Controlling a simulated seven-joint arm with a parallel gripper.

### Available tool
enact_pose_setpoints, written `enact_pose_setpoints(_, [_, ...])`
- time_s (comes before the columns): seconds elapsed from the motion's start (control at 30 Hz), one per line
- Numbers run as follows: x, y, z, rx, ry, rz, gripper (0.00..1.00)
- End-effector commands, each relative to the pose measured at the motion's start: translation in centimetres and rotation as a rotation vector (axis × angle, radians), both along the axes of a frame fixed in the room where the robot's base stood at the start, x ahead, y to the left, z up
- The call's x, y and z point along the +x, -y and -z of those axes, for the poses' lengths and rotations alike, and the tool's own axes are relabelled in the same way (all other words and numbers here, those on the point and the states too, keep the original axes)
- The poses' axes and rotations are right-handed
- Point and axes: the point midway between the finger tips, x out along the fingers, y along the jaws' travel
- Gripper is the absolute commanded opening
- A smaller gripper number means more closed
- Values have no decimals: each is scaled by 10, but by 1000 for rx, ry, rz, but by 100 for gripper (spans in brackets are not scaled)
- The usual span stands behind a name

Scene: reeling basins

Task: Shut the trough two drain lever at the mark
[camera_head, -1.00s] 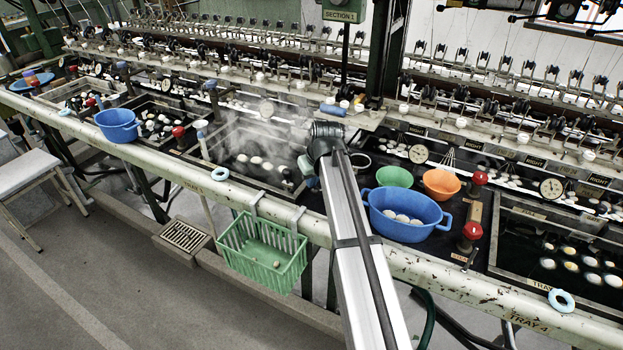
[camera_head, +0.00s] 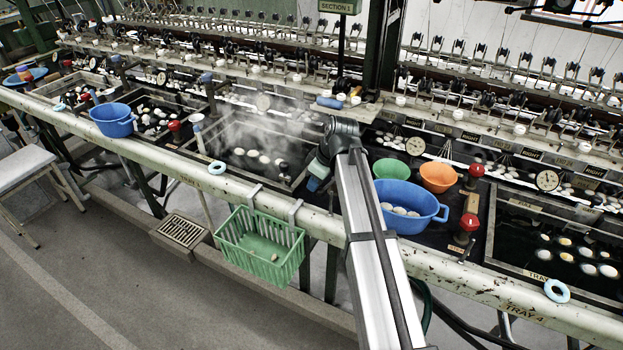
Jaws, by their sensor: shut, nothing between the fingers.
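My arm rises from the bottom centre and bends down at a dark joint over the front rim, beside the steaming trough (camera_head: 245,150). My gripper's fingers cannot be made out; the arm's end by the blue-grey cap hides them or they are out of sight. Red-knobbed controls stand between the troughs: one (camera_head: 174,127) left of the steaming trough, two at the right, a front one (camera_head: 467,224) and a rear one (camera_head: 474,172). A pale, blue-topped handle (camera_head: 198,122) stands at the steaming trough's left edge. I cannot tell which is the trough two drain lever, nor see its mark.
A blue basin (camera_head: 432,222) with cocoons, a green bowl (camera_head: 391,169) and an orange bowl (camera_head: 438,177) stand right of my arm. A green basket (camera_head: 260,245) hangs on the front rail. Another blue basin (camera_head: 114,128) is at left. Reeling machinery lines the back.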

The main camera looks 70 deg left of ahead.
Motion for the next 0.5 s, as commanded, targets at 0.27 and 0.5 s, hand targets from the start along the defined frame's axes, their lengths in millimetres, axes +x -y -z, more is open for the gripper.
enact_pose_setpoints(0.27, [5,12,0,-2,1,3,0])
enact_pose_setpoints(0.5, [7,15,0,-2,1,4,0])
